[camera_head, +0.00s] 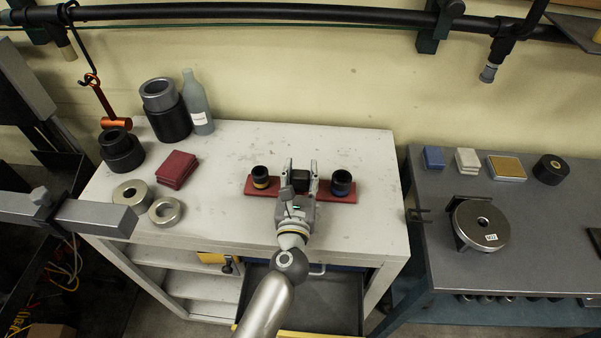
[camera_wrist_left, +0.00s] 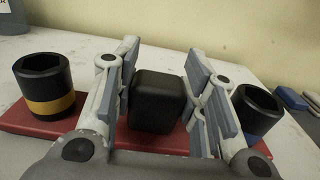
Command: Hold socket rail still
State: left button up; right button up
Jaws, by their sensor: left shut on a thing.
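The socket rail (camera_head: 346,190) is a flat red bar lying on the pale bench top. It carries a black socket with a yellow band (camera_head: 260,177) at its left and a black socket with a blue band (camera_head: 342,183) at its right. Between them stands a black block (camera_wrist_left: 157,101). My left gripper (camera_head: 300,178) comes over the rail from the front and is shut on the block, with one finger on each side. The left wrist view shows the rail's red surface (camera_wrist_left: 25,122) below the fingers. My right gripper is not in view.
Red pads (camera_head: 177,169), metal rings (camera_head: 165,210), dark cylinders (camera_head: 121,150) and a grey bottle (camera_head: 197,103) stand on the bench's left part. A drawer (camera_head: 330,290) is open below the front edge. A grey table (camera_head: 450,275) stands to the right. Bench top around the rail is clear.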

pick_arm(q)
jog(key=o, duration=1.4)
jog(key=shift+s+d+r, duration=0.1)
jog(key=shift+r, duration=0.05)
jog(key=shift+c, duration=0.2)
